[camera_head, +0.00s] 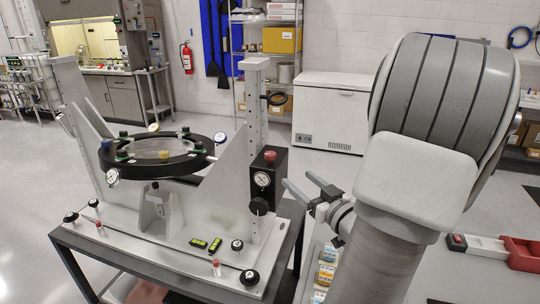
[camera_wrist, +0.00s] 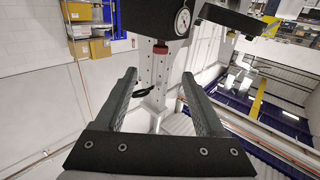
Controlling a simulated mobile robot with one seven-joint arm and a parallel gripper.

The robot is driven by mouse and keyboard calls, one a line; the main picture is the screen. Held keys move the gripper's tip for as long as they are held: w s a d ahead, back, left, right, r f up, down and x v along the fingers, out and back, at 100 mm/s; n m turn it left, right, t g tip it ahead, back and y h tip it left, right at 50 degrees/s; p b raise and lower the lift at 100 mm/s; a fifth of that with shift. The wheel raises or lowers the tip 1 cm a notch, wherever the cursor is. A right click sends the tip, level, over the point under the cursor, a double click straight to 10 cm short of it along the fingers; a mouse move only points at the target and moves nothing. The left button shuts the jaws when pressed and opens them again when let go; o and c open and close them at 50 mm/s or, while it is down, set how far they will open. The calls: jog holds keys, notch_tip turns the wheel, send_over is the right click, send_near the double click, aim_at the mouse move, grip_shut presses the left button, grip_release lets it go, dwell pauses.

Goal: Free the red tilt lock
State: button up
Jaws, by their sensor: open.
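The mirror fixture stands on a dark-framed table, with a black ring (camera_head: 155,167) between two pale uprights. A black box (camera_head: 278,183) with a round gauge is on its right upright. A red knob (camera_head: 270,156), which looks like the tilt lock, sits on top of this box. My gripper (camera_head: 298,180) is open and empty, right of the box and apart from it. In the wrist view, the red knob (camera_wrist: 161,48) shows beyond the gap between my open fingers (camera_wrist: 159,74), against the black box (camera_wrist: 155,19). Nothing is between the fingers.
A black knob (camera_head: 258,205) is low on the box's front. The right upright (camera_head: 254,105) rises behind the box. Smaller red-topped pegs (camera_head: 216,263) and two black-and-yellow pieces (camera_head: 206,244) are on the base plate. A white freezer (camera_head: 335,112) stands well behind.

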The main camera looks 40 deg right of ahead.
aim_at(273, 158)
jog(key=p+x, duration=0.2)
jog(key=x, duration=1.3)
jog(key=shift+w, duration=0.1)
jog(key=shift+c, duration=0.4)
grip_shut()
